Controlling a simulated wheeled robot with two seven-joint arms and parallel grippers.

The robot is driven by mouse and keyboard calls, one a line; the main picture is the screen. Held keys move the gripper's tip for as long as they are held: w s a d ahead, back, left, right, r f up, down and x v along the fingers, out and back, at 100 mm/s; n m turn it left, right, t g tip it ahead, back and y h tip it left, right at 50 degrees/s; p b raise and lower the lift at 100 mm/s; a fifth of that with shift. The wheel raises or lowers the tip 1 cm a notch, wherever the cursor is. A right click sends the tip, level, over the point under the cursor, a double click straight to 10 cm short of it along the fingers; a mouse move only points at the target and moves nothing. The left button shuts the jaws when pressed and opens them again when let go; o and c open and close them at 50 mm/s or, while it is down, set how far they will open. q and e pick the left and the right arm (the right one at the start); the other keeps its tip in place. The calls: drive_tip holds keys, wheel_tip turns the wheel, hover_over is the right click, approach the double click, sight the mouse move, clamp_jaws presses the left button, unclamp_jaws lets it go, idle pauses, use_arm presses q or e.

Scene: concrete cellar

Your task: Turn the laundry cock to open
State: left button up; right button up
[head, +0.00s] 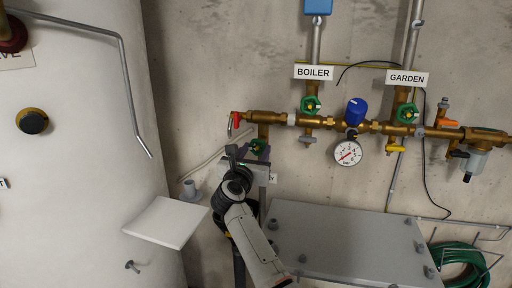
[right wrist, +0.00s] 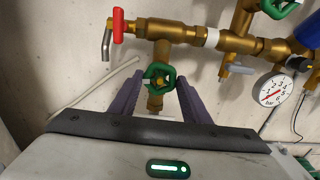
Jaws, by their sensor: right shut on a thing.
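A green handwheel (head: 258,146) sits on a brass valve hanging below the left end of the brass manifold (head: 270,117). My right gripper (head: 247,157) reaches up to it from below. In the right wrist view, the purple fingers of my right gripper (right wrist: 159,80) stand on either side of the green wheel (right wrist: 158,75) and are shut on it. No label reading laundry shows, so I cannot confirm which cock bears that name. A red lever (right wrist: 118,26) with a grey spout is at the manifold's left end. My left gripper is not in view.
Green wheels under the BOILER sign (head: 313,72) and GARDEN sign (head: 407,78) sit higher right. A pressure gauge (head: 348,152) hangs mid-manifold. A grey cabinet (head: 345,235) stands below right, a white tank (head: 75,150) at left, and a white panel (head: 165,222) juts beside my arm.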

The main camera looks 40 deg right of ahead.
drive_tip(key=n, duration=0.3)
drive_tip(key=shift+f+n, duration=0.1)
drive_tip(key=shift+n, duration=0.3)
drive_tip(key=n, duration=0.4)
drive_tip(key=shift+n, duration=0.3)
drive_tip(key=n, duration=0.3)
drive_tip(key=shift+n, duration=0.8)
